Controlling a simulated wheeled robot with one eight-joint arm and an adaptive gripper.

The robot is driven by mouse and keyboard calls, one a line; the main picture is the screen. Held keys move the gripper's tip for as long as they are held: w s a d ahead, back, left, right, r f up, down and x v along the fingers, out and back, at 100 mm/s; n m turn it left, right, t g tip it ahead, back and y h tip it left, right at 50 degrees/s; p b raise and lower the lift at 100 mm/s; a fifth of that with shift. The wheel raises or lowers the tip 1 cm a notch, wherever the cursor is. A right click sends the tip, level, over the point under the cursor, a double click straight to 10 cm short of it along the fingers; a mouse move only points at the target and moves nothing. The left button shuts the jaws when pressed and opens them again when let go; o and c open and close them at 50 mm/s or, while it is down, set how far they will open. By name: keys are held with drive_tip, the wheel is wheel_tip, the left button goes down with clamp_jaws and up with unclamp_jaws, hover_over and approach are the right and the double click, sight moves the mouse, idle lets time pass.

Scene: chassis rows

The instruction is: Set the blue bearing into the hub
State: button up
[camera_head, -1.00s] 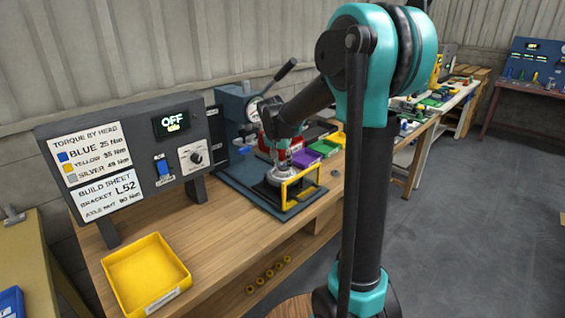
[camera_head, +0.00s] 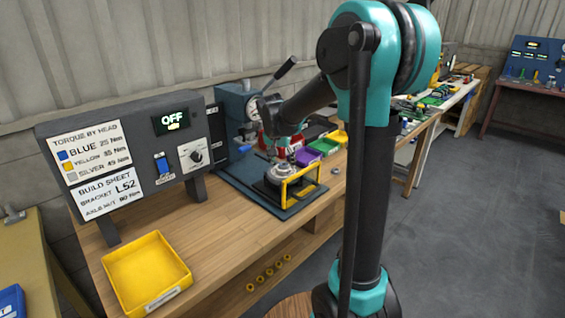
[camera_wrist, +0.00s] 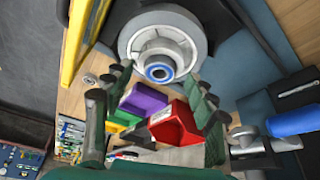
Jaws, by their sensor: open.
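The hub (camera_wrist: 185,47) is a round grey part with a raised collar, on the press base in the head view (camera_head: 280,175). The blue bearing (camera_wrist: 159,72) shows as a blue ring around a dark centre at the mouth of the hub's collar. I cannot tell how deep it sits. My gripper (camera_wrist: 155,105) is open, its fingers spread apart with nothing between them. The hub and bearing lie beyond the fingertips.
A yellow guard frame (camera_head: 300,184) stands in front of the hub. The blue-grey press (camera_head: 235,105) rises behind. Red (camera_wrist: 175,125), purple (camera_wrist: 142,100) and green bins stand beyond. Small metal rings (camera_wrist: 89,80) lie on the bench. A yellow tray (camera_head: 145,270) sits at front left.

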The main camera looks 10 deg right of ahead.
drive_tip(key=v, duration=1.1)
drive_tip(key=shift+r, duration=0.1)
